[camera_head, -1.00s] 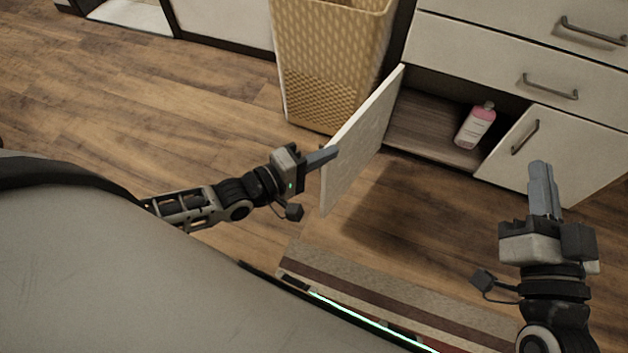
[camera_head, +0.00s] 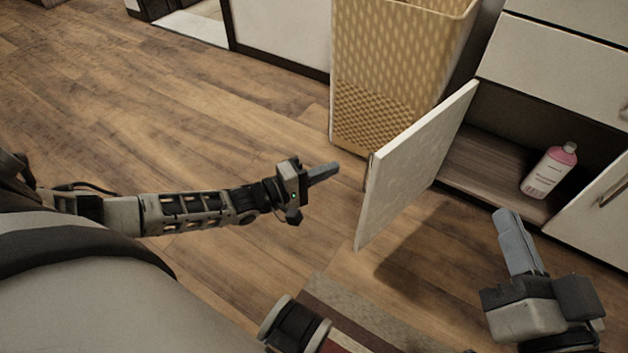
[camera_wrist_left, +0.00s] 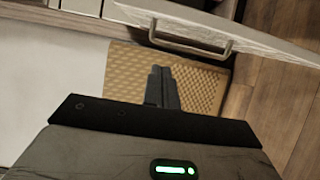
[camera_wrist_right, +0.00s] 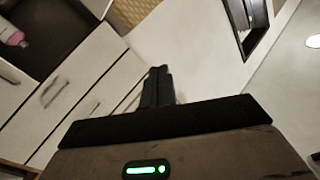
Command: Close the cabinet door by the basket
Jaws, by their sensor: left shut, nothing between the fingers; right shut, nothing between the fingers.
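The cabinet door (camera_head: 412,165) by the basket stands wide open, swung out from the cabinet's left side. The tan woven basket (camera_head: 385,75) stands on the floor just left of it. My left gripper (camera_head: 323,174) is shut and empty, a little left of the door's outer face and apart from it. The left wrist view shows the door (camera_wrist_left: 225,22) with its handle (camera_wrist_left: 190,42) and the basket (camera_wrist_left: 205,88) beyond the fingers. My right gripper (camera_head: 512,238) is shut and empty, in front of the cabinet opening and right of the door.
A pink-and-white bottle (camera_head: 549,171) stands inside the open cabinet (camera_head: 480,158). The other cabinet door (camera_head: 605,215) is to its right, with drawers (camera_head: 565,65) above. A striped rug (camera_head: 345,305) lies near my base. The wooden floor at left (camera_head: 200,120) is clear.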

